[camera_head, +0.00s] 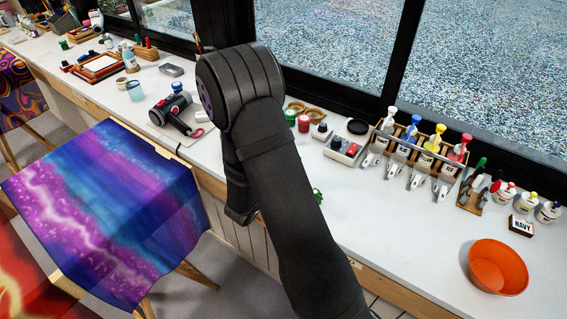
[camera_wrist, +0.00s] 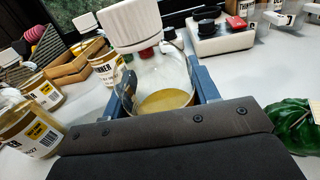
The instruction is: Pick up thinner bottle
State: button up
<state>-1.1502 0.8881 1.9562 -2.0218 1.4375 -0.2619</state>
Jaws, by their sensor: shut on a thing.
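In the wrist view a clear bottle (camera_wrist: 158,78) with a white ribbed cap and a little amber liquid stands roughly upright between the blue-grey fingers of my gripper (camera_wrist: 163,92). The fingers are shut on its two sides. No label shows on the side facing me, and its base is hidden by my gripper, so I cannot tell if it is off the table. In the head view my arm hides the fingers and the bottle. Several jars labelled THINNER (camera_wrist: 36,132) stand to the left in the wrist view, apart from the gripper.
In the head view, a rack of pump bottles (camera_head: 425,150) and an orange bowl (camera_head: 497,267) stand right; the white counter (camera_head: 400,230) between is mostly clear.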

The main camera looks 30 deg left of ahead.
jog(key=shift+r, duration=0.6)
jog(key=r, duration=0.1)
jog(key=d+r, duration=0.1)
jog(key=r, duration=0.1)
jog(key=shift+w+r, duration=0.15)
jog(key=shift+r, duration=0.05)
jog(key=w+d+r, duration=0.2)
jog(key=d+r, duration=0.4)
jog(key=d, duration=0.4)
jog(key=shift+w+d, duration=0.15)
jog(key=shift+d, duration=0.05)
jog(key=shift+r, duration=0.25)
